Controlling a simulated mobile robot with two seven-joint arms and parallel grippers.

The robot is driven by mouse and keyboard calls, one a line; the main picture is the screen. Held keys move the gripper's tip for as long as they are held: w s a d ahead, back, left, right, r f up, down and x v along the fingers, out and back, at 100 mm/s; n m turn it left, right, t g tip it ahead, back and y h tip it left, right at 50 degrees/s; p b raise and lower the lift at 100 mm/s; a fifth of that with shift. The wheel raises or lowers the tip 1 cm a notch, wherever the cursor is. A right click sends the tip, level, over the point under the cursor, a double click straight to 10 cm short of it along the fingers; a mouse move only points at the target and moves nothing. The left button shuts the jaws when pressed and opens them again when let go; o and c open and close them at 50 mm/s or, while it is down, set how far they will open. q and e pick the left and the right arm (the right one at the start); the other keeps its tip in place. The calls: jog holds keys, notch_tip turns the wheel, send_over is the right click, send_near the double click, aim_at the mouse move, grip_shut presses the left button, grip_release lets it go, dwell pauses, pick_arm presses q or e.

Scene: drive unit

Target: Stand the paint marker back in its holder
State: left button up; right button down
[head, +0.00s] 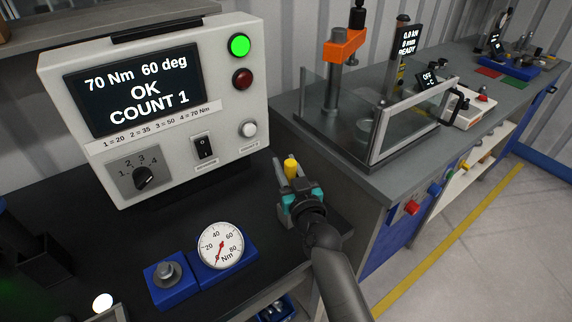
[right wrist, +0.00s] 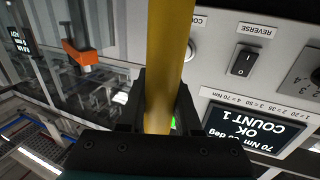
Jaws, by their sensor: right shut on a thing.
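The yellow paint marker (head: 291,168) is between the fingers of my right gripper (head: 287,184), above the right end of the black bench near the grey controller box. In the right wrist view the marker (right wrist: 168,50) runs from the top edge down between the dark fingers (right wrist: 160,105), which are shut on it. In the head view only a short yellow part shows above the fingers; the rest is hidden by the gripper. I cannot make out the marker's holder for certain in either view. My left gripper is not in view.
The controller box (head: 218,95) stands behind and left of my right gripper. A round dial gauge (head: 221,246) and a blue block with a metal knob (head: 168,285) sit on the black bench (head: 95,235). A grey bench (head: 345,170) with a clear guard stands to the right.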

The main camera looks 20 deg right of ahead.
jog(key=shift+f, duration=0.3)
jog(key=shift+f, duration=0.1)
notch_tip(320, 180, down, 4)
jog(key=b, duration=0.3)
jog(key=shift+r, duration=0.2)
jog(key=c, duration=0.5)
grip_release()
jog(key=shift+s, duration=0.15)
jog(key=s, duration=1)
jog(key=s+p, duration=0.1)
jog(key=s, duration=0.4)
jog(key=shift+d, duration=0.25)
